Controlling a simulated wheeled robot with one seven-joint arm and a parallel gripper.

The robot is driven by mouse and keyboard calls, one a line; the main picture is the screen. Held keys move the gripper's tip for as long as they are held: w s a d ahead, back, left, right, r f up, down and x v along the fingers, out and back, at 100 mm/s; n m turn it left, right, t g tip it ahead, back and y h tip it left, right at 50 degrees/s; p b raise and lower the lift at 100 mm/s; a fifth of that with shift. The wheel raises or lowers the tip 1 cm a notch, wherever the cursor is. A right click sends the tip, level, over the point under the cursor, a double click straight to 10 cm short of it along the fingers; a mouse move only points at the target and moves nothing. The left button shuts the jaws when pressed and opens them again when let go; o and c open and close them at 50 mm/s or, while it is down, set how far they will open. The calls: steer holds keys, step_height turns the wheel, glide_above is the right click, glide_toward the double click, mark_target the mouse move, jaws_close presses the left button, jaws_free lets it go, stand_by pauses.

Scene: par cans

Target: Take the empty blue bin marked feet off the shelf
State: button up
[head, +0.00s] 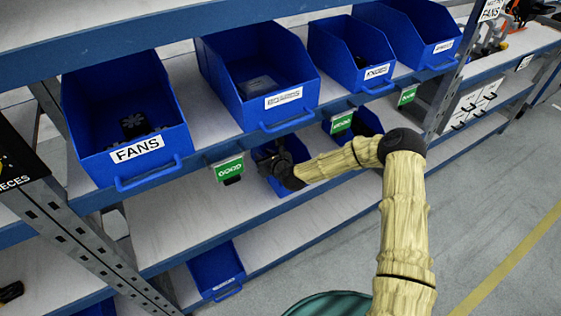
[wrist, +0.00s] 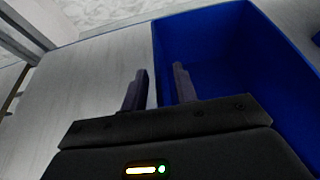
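My gripper (head: 272,160) reaches under the upper shelf to a blue bin (head: 290,187) on the middle shelf. The arm and gripper hide part of this bin, and no label can be read on it. In the wrist view the bin (wrist: 225,45) looks empty inside. My gripper (wrist: 159,82) is open there, its two fingers apart. The left finger shows outside the bin's left wall and the right finger against its inside. I cannot tell whether either finger touches the wall.
On the upper shelf stand the blue FANS bin (head: 125,120) and several other blue bins. Another blue bin (head: 368,120) sits on the middle shelf to the right. One more (head: 215,268) stands on the lowest shelf. Green GOOD tags (head: 229,168) hang from the upper shelf edge.

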stand_by(0.3)
jaws_close()
stand_by(1.3)
